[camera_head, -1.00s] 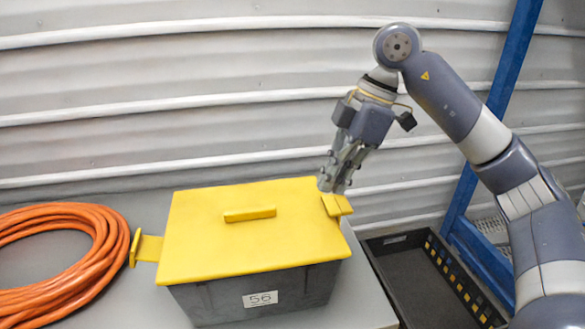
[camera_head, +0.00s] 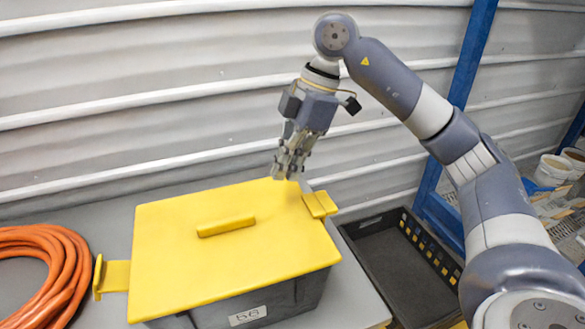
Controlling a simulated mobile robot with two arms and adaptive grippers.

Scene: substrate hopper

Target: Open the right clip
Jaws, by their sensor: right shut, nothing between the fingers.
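A dark grey box (camera_head: 275,304) with a yellow lid (camera_head: 180,260) stands on the grey table. The yellow right clip (camera_head: 320,204) is at the lid's right edge and sticks out a little past it; I cannot tell exactly how far it is turned. The yellow left clip (camera_head: 112,276) sticks out to the left from the lid's other side. My right gripper (camera_head: 287,172) points down, shut and empty, over the lid's back right edge. Its fingertips are to the left of and behind the right clip, apart from it. My left gripper is not in view.
A coil of orange hose (camera_head: 62,270) lies left of the box. A black tray (camera_head: 385,262) is to the right, beyond the table edge, near a blue post (camera_head: 468,70). A corrugated wall (camera_head: 150,80) closes off the back. White buckets (camera_head: 556,168) stand far right.

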